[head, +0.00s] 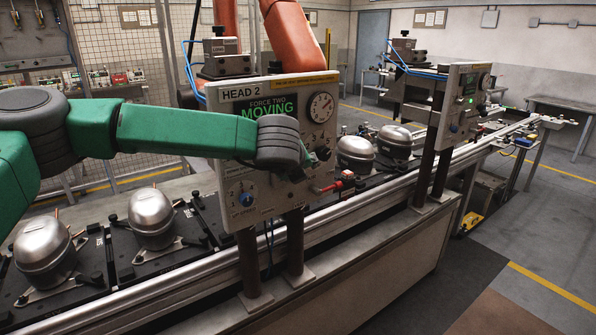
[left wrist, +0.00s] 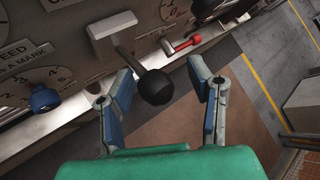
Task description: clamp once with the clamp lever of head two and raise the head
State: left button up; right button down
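The Head 2 panel (head: 262,180) stands over the conveyor line, and its green-lit display (head: 265,107) reads FORCE TWO MOVING. My left arm reaches across the panel from the left. In the head view the left gripper (head: 322,155) is mostly hidden behind my dark wrist. In the left wrist view a lever with a black ball knob (left wrist: 156,87) sticks out from a pale block (left wrist: 106,25) on the panel. My left gripper (left wrist: 160,78) is open, with one finger on each side of the knob and visible gaps. My right gripper is in neither view.
A red-handled control (head: 332,187) sits at the panel's lower right, close to my gripper; it also shows in the left wrist view (left wrist: 186,43). A blue speed knob (head: 246,199) is lower left. Silver compressors (head: 151,217) ride on dark pallets. A second head (head: 463,100) stands further right.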

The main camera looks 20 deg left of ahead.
pick_arm(q)
jog(key=shift+s+r, duration=0.1)
jog(key=shift+s, duration=0.15)
jog(key=v, duration=1.1)
jog(key=shift+r, duration=0.15)
